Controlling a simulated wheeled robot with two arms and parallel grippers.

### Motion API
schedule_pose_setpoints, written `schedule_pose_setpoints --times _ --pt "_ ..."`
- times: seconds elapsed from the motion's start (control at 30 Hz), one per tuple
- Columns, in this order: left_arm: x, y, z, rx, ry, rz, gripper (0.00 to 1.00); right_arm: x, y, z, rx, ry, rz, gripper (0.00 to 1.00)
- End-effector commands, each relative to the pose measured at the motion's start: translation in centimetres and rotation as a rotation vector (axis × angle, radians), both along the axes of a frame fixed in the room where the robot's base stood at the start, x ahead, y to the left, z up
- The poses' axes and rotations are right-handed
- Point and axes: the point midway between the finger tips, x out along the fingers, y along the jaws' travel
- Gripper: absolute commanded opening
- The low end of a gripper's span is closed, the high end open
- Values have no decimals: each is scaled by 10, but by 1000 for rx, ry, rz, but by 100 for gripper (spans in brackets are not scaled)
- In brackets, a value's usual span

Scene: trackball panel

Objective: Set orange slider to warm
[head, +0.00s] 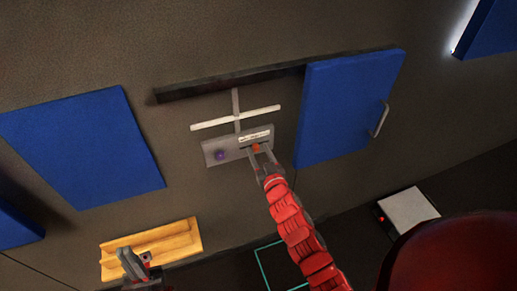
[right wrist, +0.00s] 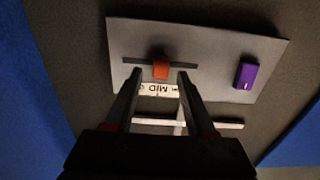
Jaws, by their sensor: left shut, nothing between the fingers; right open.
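The orange slider (head: 256,147) sits on a grey panel (head: 209,151) on the wall. In the right wrist view the orange slider (right wrist: 161,69) is near the middle of a dark horizontal slot (right wrist: 190,66), beside a white label (right wrist: 150,89) that reads MID, upside down. My right gripper (head: 260,151) is open at the panel, with one fingertip on each side of the slider; I cannot tell whether either touches it. My left gripper (head: 134,264) is shut and empty, low at the left.
A purple knob (head: 220,155) is on the same panel, apart from the slider. A white bar (head: 210,124) crosses the wall above the panel. A blue door (head: 345,105) with a handle is to the right, and a blue panel (head: 85,145) to the left. A wooden tray (head: 190,240) is near my left gripper.

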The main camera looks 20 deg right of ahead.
Motion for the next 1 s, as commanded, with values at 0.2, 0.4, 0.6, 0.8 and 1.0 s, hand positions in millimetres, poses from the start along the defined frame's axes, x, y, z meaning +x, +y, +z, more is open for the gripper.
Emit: schedule_pose_setpoints --times 0.2,0.4,0.6,0.8,1.0 --pt "0 0 1 0 0 0 0 4 0 0 0 -1 0 55" --pt "0 0 1 0 0 0 0 3 0 0 0 -2 1 41" --pt "0 0 1 0 0 0 0 3 0 1 0 -2 1 5" --pt "0 0 1 0 0 0 0 3 0 1 0 -2 1 0" --pt "0 0 1 0 0 0 0 3 0 1 0 -2 1 0"
